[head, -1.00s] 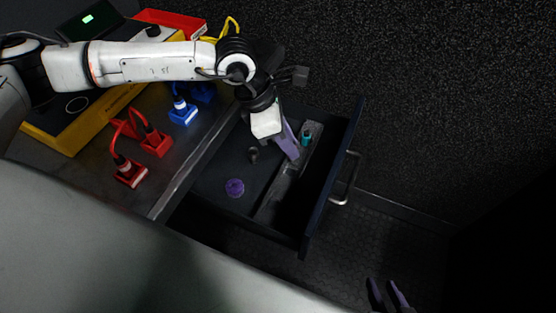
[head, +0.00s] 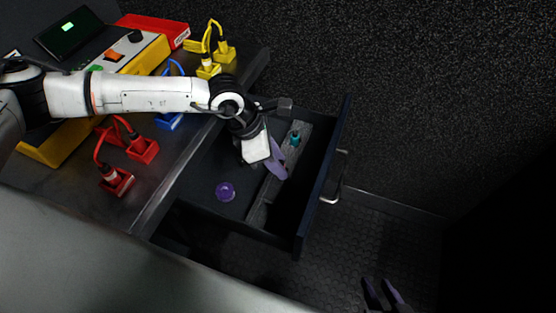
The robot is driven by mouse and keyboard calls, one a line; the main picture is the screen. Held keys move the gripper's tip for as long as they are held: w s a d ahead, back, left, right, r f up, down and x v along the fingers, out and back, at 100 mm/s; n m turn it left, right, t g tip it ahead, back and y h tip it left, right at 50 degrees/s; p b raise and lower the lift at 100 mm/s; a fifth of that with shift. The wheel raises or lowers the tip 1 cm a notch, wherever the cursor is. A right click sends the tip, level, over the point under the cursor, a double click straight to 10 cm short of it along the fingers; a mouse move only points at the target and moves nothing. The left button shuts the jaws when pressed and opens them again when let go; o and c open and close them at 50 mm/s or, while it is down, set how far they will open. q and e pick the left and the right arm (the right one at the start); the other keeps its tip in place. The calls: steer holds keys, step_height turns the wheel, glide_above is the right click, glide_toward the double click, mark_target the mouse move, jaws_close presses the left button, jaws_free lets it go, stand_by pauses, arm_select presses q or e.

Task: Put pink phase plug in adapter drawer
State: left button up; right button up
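My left gripper (head: 278,170) reaches down into the open adapter drawer (head: 322,180), near its grey divider. Its purple fingers overlap in this view, so I cannot tell whether they are open or hold anything. No pink plug can be made out. A round purple piece (head: 225,192) lies on the drawer floor, left of and nearer than the gripper. A small teal piece (head: 295,139) sits at the divider, beyond the gripper. My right gripper (head: 383,295) is at the bottom right, outside the drawer, with its two fingers apart and nothing visible between them.
On the bench left of the drawer are red plugs (head: 142,149), a blue plug (head: 169,121) partly behind my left arm, yellow plugs (head: 224,52) and a yellow unit (head: 140,57). The drawer's handle (head: 335,178) faces right. Floor to its right is clear.

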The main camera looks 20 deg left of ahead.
arm_select(q)
steer(key=shift+r, duration=0.15)
steer(key=p+v, duration=0.1)
steer(key=v, duration=1.1)
